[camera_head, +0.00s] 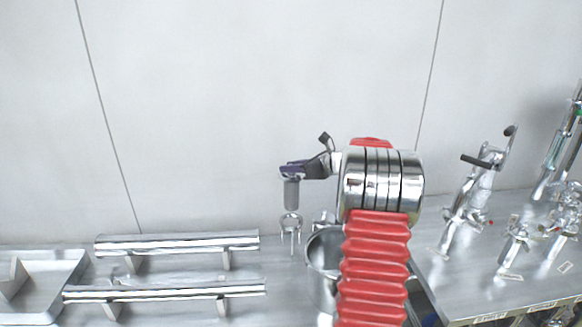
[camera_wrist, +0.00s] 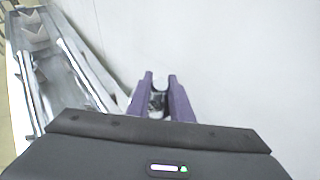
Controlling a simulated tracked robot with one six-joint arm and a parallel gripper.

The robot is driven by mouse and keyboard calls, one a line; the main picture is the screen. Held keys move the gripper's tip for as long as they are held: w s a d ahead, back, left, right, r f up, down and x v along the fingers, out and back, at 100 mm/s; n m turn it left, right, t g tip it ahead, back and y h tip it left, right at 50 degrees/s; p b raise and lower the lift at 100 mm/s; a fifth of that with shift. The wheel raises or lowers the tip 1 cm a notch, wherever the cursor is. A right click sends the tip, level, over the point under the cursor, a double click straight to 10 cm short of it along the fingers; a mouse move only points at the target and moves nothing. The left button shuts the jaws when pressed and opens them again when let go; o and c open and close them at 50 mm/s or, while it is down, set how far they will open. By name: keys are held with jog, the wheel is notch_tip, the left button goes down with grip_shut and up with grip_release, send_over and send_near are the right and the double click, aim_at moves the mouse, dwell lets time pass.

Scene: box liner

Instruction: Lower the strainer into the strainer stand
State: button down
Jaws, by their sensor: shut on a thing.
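My gripper (camera_head: 294,172) has purple fingers and is shut on the top of an upright grey handle. The handle belongs to a metal tool with thin prongs at its lower end, which I take to be the strainer (camera_head: 291,193). It hangs in the air, left of and above a metal cylindrical container (camera_head: 323,262). I cannot tell for sure whether that container is the strainer stand; my red arm hides its right side. In the wrist view the strainer (camera_wrist: 158,84) shows only as a small pale and grey end between the purple fingers (camera_wrist: 161,98).
Two horizontal metal bars on supports (camera_head: 178,242) lie at the left, with a metal tray (camera_head: 68,285) beyond them at the far left. Several metal fixtures (camera_head: 470,200) stand on the right counter. A pale wall (camera_head: 250,80) rises behind.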

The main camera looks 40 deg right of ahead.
aim_at(297, 190)
notch_tip(297, 190, down, 18)
jog(key=shift+f, duration=0.15)
dwell(2.4)
jog(key=shift+f, duration=0.3)
dwell(0.7)
jog(key=c, duration=1.5)
grip_release()
jog(key=shift+a, duration=0.1)
jog(key=shift+s+f, duration=0.1)
jog(key=shift+f, duration=0.05)
notch_tip(297, 190, up, 10)
jog(key=shift+r, duration=0.1)
